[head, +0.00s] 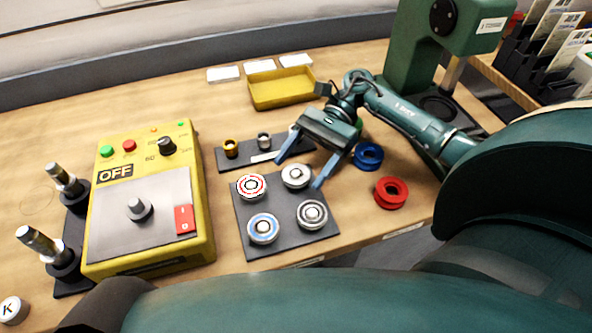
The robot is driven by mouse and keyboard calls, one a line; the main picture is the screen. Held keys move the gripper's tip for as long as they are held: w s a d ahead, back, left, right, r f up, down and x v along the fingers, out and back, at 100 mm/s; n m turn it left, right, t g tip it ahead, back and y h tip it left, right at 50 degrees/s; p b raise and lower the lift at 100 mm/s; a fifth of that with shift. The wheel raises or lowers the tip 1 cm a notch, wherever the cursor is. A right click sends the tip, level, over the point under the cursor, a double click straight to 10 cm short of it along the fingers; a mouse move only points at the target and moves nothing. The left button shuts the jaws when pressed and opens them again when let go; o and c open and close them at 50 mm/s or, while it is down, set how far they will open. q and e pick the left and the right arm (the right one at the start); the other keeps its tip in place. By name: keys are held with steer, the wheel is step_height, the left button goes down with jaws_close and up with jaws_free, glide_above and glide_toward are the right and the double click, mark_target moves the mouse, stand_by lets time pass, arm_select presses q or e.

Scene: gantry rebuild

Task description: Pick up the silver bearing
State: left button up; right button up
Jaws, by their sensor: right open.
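The silver bearing (295,176), a plain pale round ring, sits at the back right of a dark square plate (286,240). The plate also holds a red-and-white bearing (251,187), a blue-ringed bearing (263,228) and a dark-ringed, silvery bearing (311,214). My right gripper (299,173) is open, with its two fingers pointing down on either side of the silver bearing in the picture. I cannot tell how high the fingertips are above the plate. My left gripper is not in view.
A yellow control box (205,215) marked OFF stands left of the plate. A dark strip (243,158) with small metal parts lies behind it. Blue (368,156) and red (391,192) rings lie to the right. A yellow tray (281,89) and a green machine (410,45) stand behind.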

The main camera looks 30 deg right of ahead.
steer(key=shift+c, duration=0.4)
steer(key=c, duration=1.1)
steer(key=shift+o, duration=0.2)
